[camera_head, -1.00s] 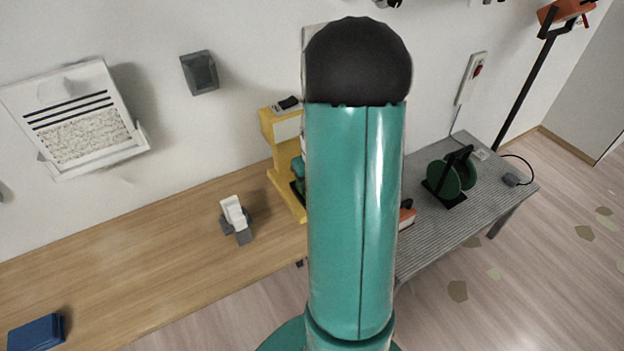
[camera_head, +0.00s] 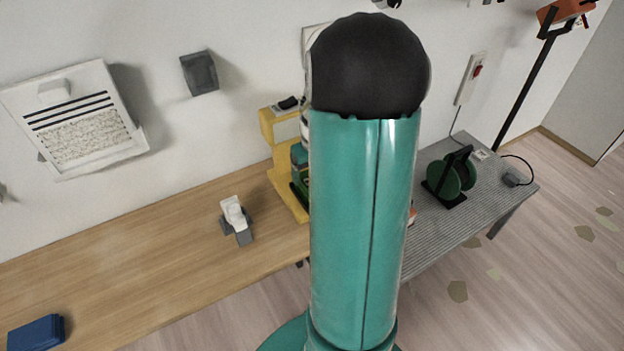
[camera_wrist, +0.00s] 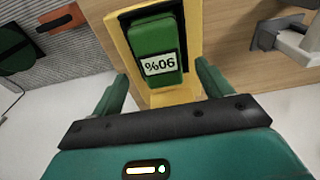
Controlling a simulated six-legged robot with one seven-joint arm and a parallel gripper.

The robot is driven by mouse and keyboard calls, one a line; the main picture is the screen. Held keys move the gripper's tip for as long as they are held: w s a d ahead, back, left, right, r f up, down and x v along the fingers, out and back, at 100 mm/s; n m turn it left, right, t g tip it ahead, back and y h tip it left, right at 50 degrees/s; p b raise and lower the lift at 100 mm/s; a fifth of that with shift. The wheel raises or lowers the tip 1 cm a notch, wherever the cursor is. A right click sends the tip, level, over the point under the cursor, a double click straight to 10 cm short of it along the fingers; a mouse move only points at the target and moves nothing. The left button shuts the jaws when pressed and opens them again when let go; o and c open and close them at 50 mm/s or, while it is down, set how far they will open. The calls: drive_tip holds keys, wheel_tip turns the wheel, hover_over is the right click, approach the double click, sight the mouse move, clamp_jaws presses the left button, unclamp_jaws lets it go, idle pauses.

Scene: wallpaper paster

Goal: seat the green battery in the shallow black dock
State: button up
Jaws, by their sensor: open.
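The green battery (camera_wrist: 155,50), with a white 90% label that reads upside down, stands in front of a black recessed piece on a yellow stand in the wrist view. The black piece (camera_wrist: 125,19), which looks like the dock, shows along the battery's edges. I cannot tell how deep the battery sits in it. My gripper (camera_wrist: 162,76) is open, one finger on each side of the battery's near end, with visible gaps. In the head view my arm hides most of this; a strip of green shows beside the yellow stand (camera_head: 283,180).
A white device on a grey base (camera_head: 235,215) stands left of the yellow stand on the wooden bench (camera_head: 130,240). A blue box (camera_head: 36,333) lies at the bench's near left. A ribbed grey table (camera_head: 440,235) on the right holds a green reel (camera_head: 444,180).

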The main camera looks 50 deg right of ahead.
drive_tip(key=shift+r, duration=1.55)
drive_tip(key=shift+w+a+r, duration=0.1)
drive_tip(key=shift+a+r, duration=0.1)
drive_tip(key=a+r+n+t, duration=0.1)
drive_tip(key=a+r, duration=0.5)
drive_tip(key=a, duration=0.3)
drive_tip(key=a+r+n+t, duration=0.1)
drive_tip(key=a+r, duration=0.4)
drive_tip(key=a, duration=0.3)
drive_tip(key=s+a+r+t, duration=0.1)
drive_tip(key=s+a+r, duration=0.1)
drive_tip(key=s+a, duration=0.2)
drive_tip(key=s+a+r+n+t, duration=0.1)
drive_tip(key=s+a+r, duration=0.2)
drive_tip(key=a, duration=0.8)
drive_tip(key=shift+s+n, duration=0.3)
drive_tip(key=shift+s, duration=0.85)
